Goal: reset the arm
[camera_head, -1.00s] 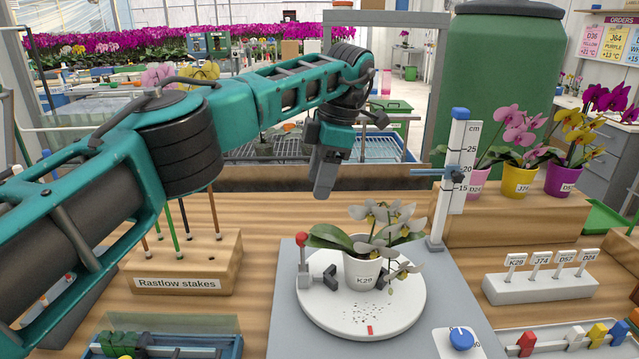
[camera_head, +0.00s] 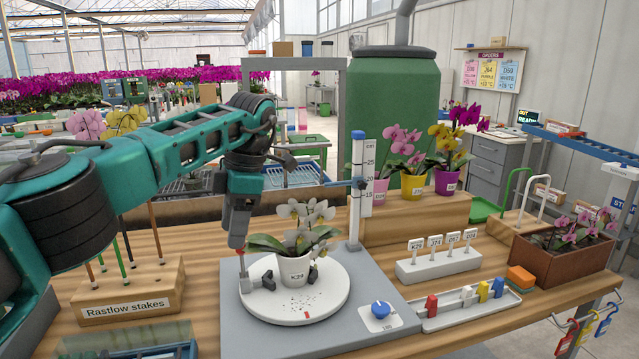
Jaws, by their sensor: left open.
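My left arm comes in from the left and reaches over the bench. Its gripper (camera_head: 238,238) points down at the left edge of the white turntable (camera_head: 325,308), close to the small red-topped post there. From this side its fingers look close together, and nothing shows held between them. My right gripper is not in view.
The Rastlow stakes block (camera_head: 130,308) stands at left under my arm. A height gauge (camera_head: 357,200) rises behind the turntable. A label rack (camera_head: 438,264), a clip tray (camera_head: 470,309) and a brown planter (camera_head: 562,262) are at right. Potted orchids stand on a raised shelf behind.

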